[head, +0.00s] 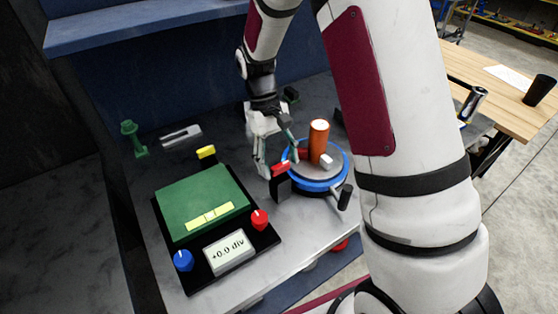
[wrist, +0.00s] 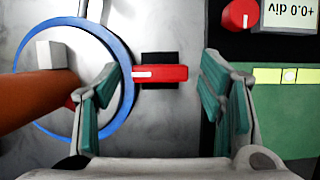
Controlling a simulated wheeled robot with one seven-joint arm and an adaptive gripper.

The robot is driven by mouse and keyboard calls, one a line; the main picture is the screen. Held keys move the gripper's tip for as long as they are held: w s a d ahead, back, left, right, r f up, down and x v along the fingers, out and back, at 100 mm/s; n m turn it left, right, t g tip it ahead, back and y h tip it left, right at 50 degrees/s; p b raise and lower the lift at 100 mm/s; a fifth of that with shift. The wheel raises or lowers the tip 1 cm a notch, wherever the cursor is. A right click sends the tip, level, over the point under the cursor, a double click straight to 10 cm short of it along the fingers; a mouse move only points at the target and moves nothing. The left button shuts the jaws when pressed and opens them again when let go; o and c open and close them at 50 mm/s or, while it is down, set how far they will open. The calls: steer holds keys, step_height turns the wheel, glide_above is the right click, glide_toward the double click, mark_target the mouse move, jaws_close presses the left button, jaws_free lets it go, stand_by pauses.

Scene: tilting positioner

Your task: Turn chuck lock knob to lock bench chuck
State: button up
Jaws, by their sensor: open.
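The red chuck lock knob (head: 280,170) is a bar with a white mark, on a black block beside the chuck. In the wrist view the knob (wrist: 165,74) lies crosswise, with its white mark toward the left, the chuck side. My gripper (head: 277,162) is open above it; in the wrist view its teal fingers (wrist: 160,82) stand on either side of the knob's ends. I cannot tell whether they touch it. The bench chuck (head: 322,185) is a round plate with a blue rim, holding an upright orange cylinder (head: 319,138); it also shows in the wrist view (wrist: 125,105).
A black panel with a green plate (head: 190,200), a red knob (head: 260,219), a blue knob (head: 183,260) and a "+0.0 div" display (head: 229,252) sits left of the chuck. A dark handle (head: 345,196) projects at the chuck's front right. A green post (head: 133,138) stands at the back left.

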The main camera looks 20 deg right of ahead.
steer(key=v, duration=1.1)
steer(key=shift+r, duration=0.4)
steer(key=s+r+t, duration=0.4)
steer(key=s+r, duration=0.5)
steer(key=r, duration=0.2)
steer(key=s+r+m+t, duration=0.1)
steer(key=s+t, duration=0.5)
steer(key=s, duration=0.8)
steer(key=shift+d+r+m+y, duration=0.25)
steer(key=shift+d+m+y, duration=0.15)
steer(key=shift+m, duration=0.1)
